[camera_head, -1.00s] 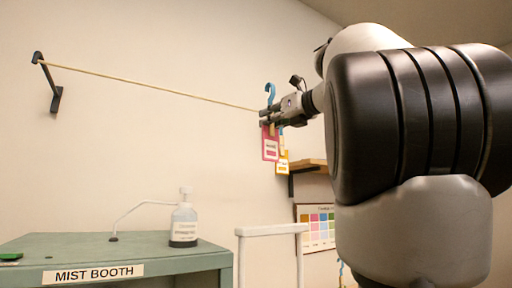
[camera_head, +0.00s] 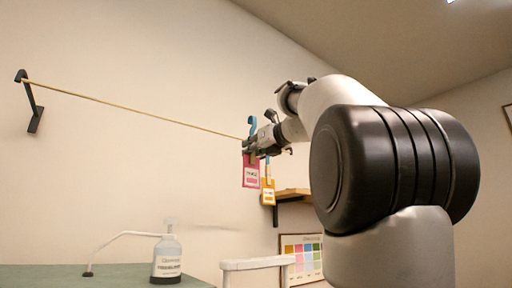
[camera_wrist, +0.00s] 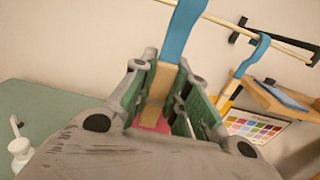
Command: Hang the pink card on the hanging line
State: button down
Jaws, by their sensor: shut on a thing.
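The pink card (camera_head: 251,172) hangs upright below my gripper (camera_head: 251,146). It has a wooden clip (camera_wrist: 158,88) and a blue hook (camera_head: 252,124). My gripper is shut on the clip, its green-lined fingers on either side of it in the wrist view. Only a small part of the pink card (camera_wrist: 152,122) shows between the fingers there. The hanging line (camera_head: 130,108) slopes down to the right to my gripper. The blue hook (camera_wrist: 180,35) rises beside the line, its top out of the wrist view; I cannot tell whether it is over the line.
A yellow card (camera_head: 268,192) hangs just right of the pink one; its blue hook (camera_wrist: 252,55) is at the line. A wall bracket (camera_head: 32,105) holds the line's left end. A wooden shelf (camera_head: 292,195), color chart (camera_head: 301,255) and spray bottle (camera_head: 166,260) are below.

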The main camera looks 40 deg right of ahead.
jog(key=w+f, duration=0.2)
jog(key=w, duration=0.9)
jog(key=shift+a+f, duration=0.2)
dwell(0.4)
jog(key=shift+w, duration=0.1)
jog(key=c, duration=1.3)
grip_release()
jog(key=s, duration=1.2)
jog(key=shift+d, duration=0.2)
